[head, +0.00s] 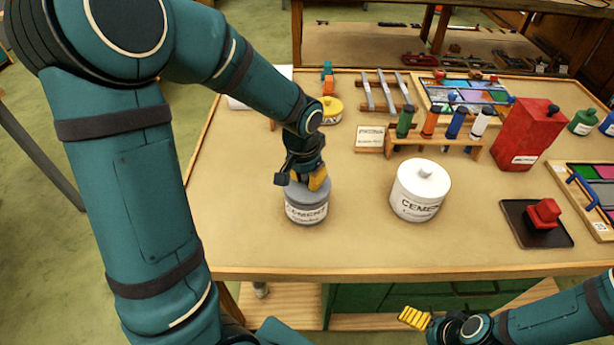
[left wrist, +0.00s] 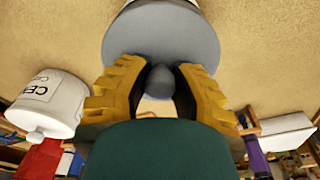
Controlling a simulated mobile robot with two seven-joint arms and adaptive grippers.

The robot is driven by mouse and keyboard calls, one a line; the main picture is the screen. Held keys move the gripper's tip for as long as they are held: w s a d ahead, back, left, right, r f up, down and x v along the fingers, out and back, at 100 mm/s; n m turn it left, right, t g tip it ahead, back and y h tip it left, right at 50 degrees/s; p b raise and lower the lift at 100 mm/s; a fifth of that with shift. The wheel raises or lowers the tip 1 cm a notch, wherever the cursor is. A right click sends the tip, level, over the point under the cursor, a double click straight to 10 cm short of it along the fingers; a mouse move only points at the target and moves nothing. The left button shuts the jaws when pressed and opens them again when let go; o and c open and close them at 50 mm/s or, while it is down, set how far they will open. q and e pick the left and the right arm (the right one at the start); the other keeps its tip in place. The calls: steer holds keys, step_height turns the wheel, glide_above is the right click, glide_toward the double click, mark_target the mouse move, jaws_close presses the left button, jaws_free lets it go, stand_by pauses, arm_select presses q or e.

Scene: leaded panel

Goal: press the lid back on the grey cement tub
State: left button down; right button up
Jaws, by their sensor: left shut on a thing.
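The grey cement tub (head: 306,213) stands upright near the front left of the table, with a cement label on its side. Its grey lid (left wrist: 160,42) has a round knob (left wrist: 160,82). My left gripper (head: 310,180) points down over the tub. In the left wrist view its yellow fingers (left wrist: 160,90) are shut on the lid by the knob. The lid is at the tub's top; the gripper partly hides it, and I cannot tell whether it is fully seated. My right gripper (head: 414,318) is low, in front of the table, away from the tub.
A white cement tub (head: 420,192) with its lid on stands to the right of the grey one. Behind are a rack of coloured bottles (head: 440,142) and a red can (head: 526,135). A red block on a dark tray (head: 513,212) lies at right. The front strip of table is clear.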

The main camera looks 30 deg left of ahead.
arm_select(q)
steer(key=c, duration=0.8)
jaws_free()
steer(key=shift+f+b, duration=0.4)
steer(key=shift+f, duration=0.05)
steer(key=shift+r, duration=0.15)
stand_by(0.9)
steer(key=o, duration=0.8)
steer(key=shift+c, duration=0.2)
